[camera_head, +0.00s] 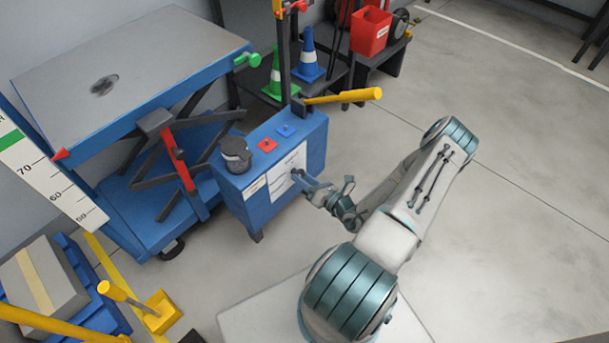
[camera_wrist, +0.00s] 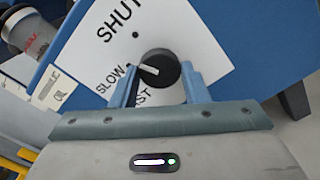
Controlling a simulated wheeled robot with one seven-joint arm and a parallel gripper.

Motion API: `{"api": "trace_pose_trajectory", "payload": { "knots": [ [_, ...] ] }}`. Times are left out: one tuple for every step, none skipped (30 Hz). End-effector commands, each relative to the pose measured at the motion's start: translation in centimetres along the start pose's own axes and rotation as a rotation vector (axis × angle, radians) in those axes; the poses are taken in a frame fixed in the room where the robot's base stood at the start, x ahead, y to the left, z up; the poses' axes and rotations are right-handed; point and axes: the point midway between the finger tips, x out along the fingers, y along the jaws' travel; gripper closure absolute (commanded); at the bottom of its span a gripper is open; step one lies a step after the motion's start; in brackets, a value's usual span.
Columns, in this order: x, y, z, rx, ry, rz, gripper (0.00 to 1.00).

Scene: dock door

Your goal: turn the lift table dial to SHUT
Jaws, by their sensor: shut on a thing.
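The dial (camera_wrist: 165,66) is a round black knob with a white pointer line, on a white label plate (camera_wrist: 205,58) on the blue control box. Its pointer aims left, close to the word SLOW. The word SHUT is printed above the dial and a word ending in ST is below it. My gripper (camera_wrist: 160,76) is shut on the dial, one finger at each side of it.
The lift table (camera_head: 130,60) stands left of the box. A black cylinder (camera_head: 235,152), red and blue buttons and a yellow-handled lever (camera_head: 345,96) are on top of the box. Cones and a red bin (camera_head: 370,32) stand behind. The floor at right is clear.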

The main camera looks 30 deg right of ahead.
Motion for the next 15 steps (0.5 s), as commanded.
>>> {"api": "trace_pose_trajectory", "payload": {
  "knots": [
    [-0.05, 0.16, 0.2, 0.04, 0.0, -0.001, 0.81],
    [-0.06, 0.16, 0.19, 0.066, 0.0, -0.001, 0.81],
    [-0.05, 0.15, 0.18, 0.099, 0.0, -0.002, 0.81],
    [-0.05, 0.15, 0.17, 0.124, -0.001, -0.002, 0.81],
    [-0.05, 0.14, 0.15, 0.148, -0.001, -0.002, 0.81],
    [-0.05, 0.12, 0.13, 0.177, -0.001, -0.002, 0.81],
    [-0.05, 0.12, 0.12, 0.197, -0.001, -0.002, 0.81],
    [-0.05, 0.11, 0.12, 0.217, 0.0, -0.002, 0.81],
    [-0.05, 0.11, 0.11, 0.243, 0.0, -0.001, 0.81],
    [-0.05, 0.12, 0.1, 0.26, 0.0, -0.001, 0.81],
    [-0.05, 0.12, 0.09, 0.277, 0.0, -0.001, 0.81],
    [-0.05, 0.12, 0.08, 0.297, 0.0, -0.001, 0.81],
    [-0.05, 0.12, 0.07, 0.31, 0.0, -0.001, 0.81],
    [-0.05, 0.12, 0.06, 0.323, 0.001, -0.001, 0.81],
    [-0.05, 0.11, 0.04, 0.339, 0.001, -0.001, 0.81]
  ]
}}
